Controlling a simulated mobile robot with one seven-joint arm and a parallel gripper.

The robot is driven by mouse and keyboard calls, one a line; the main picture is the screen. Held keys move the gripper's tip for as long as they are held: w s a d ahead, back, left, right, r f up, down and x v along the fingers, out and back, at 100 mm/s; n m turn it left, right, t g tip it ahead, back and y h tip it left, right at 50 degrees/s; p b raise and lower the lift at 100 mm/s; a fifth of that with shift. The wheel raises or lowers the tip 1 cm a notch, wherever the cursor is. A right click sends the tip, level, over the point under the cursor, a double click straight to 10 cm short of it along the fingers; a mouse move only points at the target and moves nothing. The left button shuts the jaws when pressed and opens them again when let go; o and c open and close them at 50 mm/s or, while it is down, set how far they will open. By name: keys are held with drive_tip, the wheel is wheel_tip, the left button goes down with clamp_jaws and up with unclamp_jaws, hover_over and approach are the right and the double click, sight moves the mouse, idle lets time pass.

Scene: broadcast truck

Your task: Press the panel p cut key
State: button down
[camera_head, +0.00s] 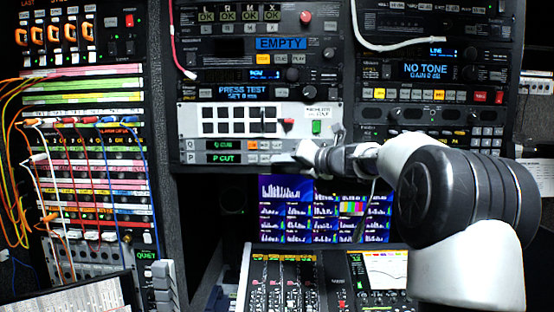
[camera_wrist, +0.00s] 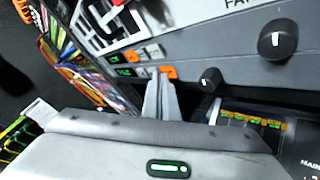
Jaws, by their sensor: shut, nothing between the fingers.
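The panel (camera_head: 187,120) is a light-grey unit with a Q row above a P row. The P row has a green-lit "P CUT" display (camera_head: 226,158) with a short row of small keys to its right. In the wrist view, an orange key (camera_wrist: 169,72) sits at the right end of the lower row; I cannot read key labels. My gripper (camera_head: 293,157) is shut and empty at the right end of the P row. Its fingertips (camera_wrist: 164,76) overlap the lower edge of that orange key in the wrist view; I cannot tell whether they touch it.
Above the P row is the Q row with its display (camera_head: 224,144). A dark knob (camera_wrist: 209,79) lies to the right of my fingers. Monitors (camera_head: 286,208) and a mixer desk (camera_head: 290,280) are below. Patch cables (camera_head: 70,180) hang at the left.

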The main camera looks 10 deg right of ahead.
drive_tip(key=shift+s, duration=0.1)
drive_tip(key=shift+s+a+b, duration=0.15)
drive_tip(key=shift+s+b, duration=0.15)
drive_tip(key=shift+s, duration=0.3)
drive_tip(key=s+b, duration=0.1)
drive_tip(key=s, duration=0.1)
drive_tip(key=s+a+b, duration=0.1)
drive_tip(key=s, duration=0.1)
drive_tip(key=shift+s+a, duration=0.2)
drive_tip(key=shift+s, duration=0.2)
idle(0.6)
